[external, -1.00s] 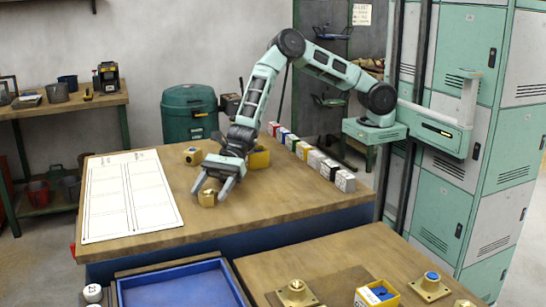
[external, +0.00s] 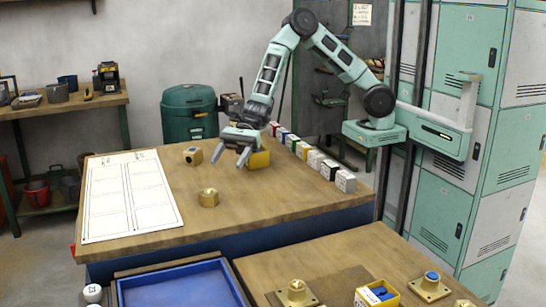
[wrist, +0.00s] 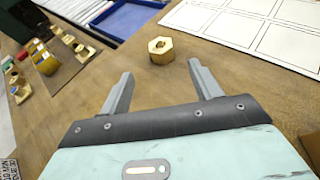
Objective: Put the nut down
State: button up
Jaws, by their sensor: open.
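The brass nut (external: 208,198) sits on the wooden table (external: 260,215), to the right of the white sheet. In the wrist view the nut (wrist: 161,50) lies flat beyond my fingertips, with clear table around it. My gripper (external: 228,160) is open and empty, raised above the table and set back from the nut. In the wrist view the two fingers of my gripper (wrist: 162,72) stand wide apart with nothing between them.
A white ruled sheet (external: 130,195) covers the table's left side. A blue tray (external: 180,287) is in front.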

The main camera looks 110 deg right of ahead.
jog(key=shift+s+d+r, duration=0.1)
jog(key=shift+s+d, duration=0.05)
jog(key=shift+s, duration=0.05)
jog(key=s+a+r+n+g, duration=0.1)
jog(key=s+a+n+g, duration=0.2)
jog(key=s+a+n, duration=0.4)
jog(key=s+a+r+n+g, duration=0.1)
jog(key=s+a+n+g, duration=0.3)
jog(key=s, duration=0.5)
jog(key=s+a+r+n+g, duration=0.1)
jog(key=s+a+n+g, duration=0.1)
jog(key=s+a+n, duration=0.4)
jog(key=s+d+n+h, duration=0.4)
jog(key=s+n, duration=0.4)
jog(key=s, duration=0.2)
jog(key=s+d+n+h, duration=0.5)
jog(key=s+d+n, duration=0.2)
jog(key=s+n, duration=0.2)
jog(key=shift+s+f+n+g, duration=0.15)
jog(key=shift+s+n+g, duration=0.15)
jog(key=shift+s, duration=0.25)
notch_tip(320, 180, up, 4)
jog(key=p, duration=0.3)
jog(key=shift+f, duration=0.25)
